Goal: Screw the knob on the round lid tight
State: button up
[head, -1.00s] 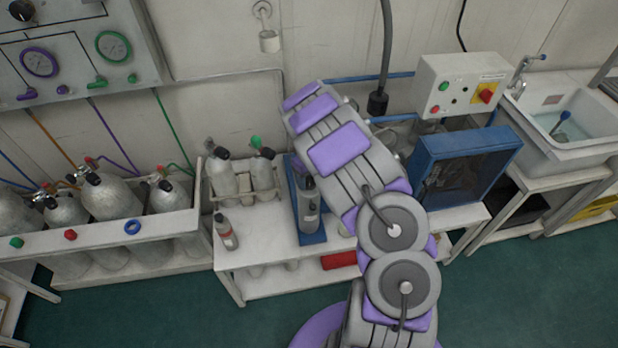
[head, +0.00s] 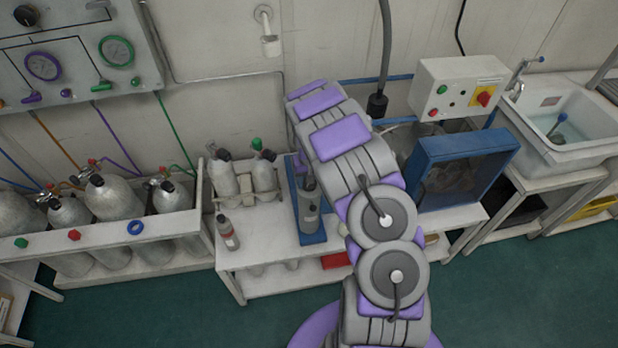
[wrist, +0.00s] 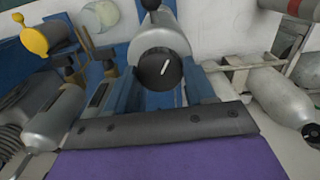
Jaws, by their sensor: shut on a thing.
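In the wrist view a dark round knob (wrist: 160,69) with a white mark faces me, in front of the pale round end of a grey canister (wrist: 160,36). The wide grey and purple body of my gripper fills the bottom of that view, with its jaws (wrist: 160,85) shut at the knob; the exact contact is unclear. In the head view a grey canister (head: 309,215) stands on a blue stand (head: 315,239) on the white bench. My arm comes down beside it and hides its right side. The knob and lid cannot be made out there.
Gas cylinders stand in a rack (head: 170,223) at left, with smaller cylinders (head: 263,176) and a small bottle (head: 227,234) nearer the stand. A blue box (head: 465,165), a control box (head: 462,87) and a sink (head: 560,128) are at right.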

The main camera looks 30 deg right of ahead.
jog(key=m+p, duration=0.1)
jog(key=m, duration=0.2)
jog(key=shift+m, duration=0.4)
jog(key=m, duration=0.4)
jog(key=shift+m+p, duration=0.3)
jog(key=m, duration=1.4)
jog(key=shift+w, duration=0.1)
jog(key=m+b, duration=0.1)
jog(key=m, duration=0.6)
jog(key=o, duration=1)
jog(key=shift+c, duration=0.2)
jog(key=shift+o, duration=0.4)
